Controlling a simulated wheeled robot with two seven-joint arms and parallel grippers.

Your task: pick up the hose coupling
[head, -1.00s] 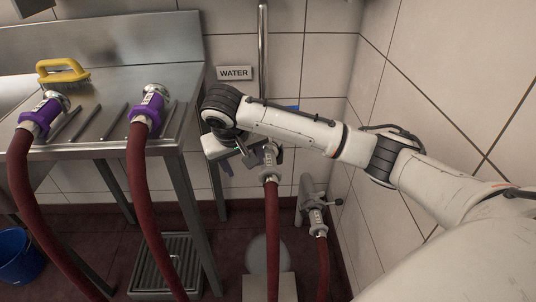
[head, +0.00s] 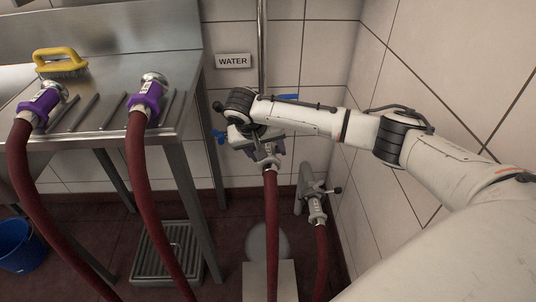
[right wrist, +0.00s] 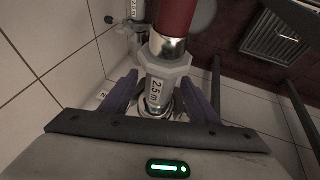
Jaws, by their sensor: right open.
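A metal hose coupling marked "2.5 m" (right wrist: 158,90) sits on the end of a dark red hose (head: 271,225) below the water pipe. The coupling also shows in the head view (head: 268,162), partly covered by my right gripper. My right gripper (right wrist: 160,84) is open, with one purple-grey finger on each side of the coupling. I cannot tell whether the fingers touch it. In the head view, my right gripper (head: 264,148) is at the hose's upper end. My left gripper is not in view.
Two hoses with purple couplings (head: 40,103) (head: 146,98) rest on the steel bench at left, near a yellow brush (head: 60,62). Another hose coupling (head: 317,208) is on a low valve at right. The tiled wall (head: 430,75) is close beside my right arm.

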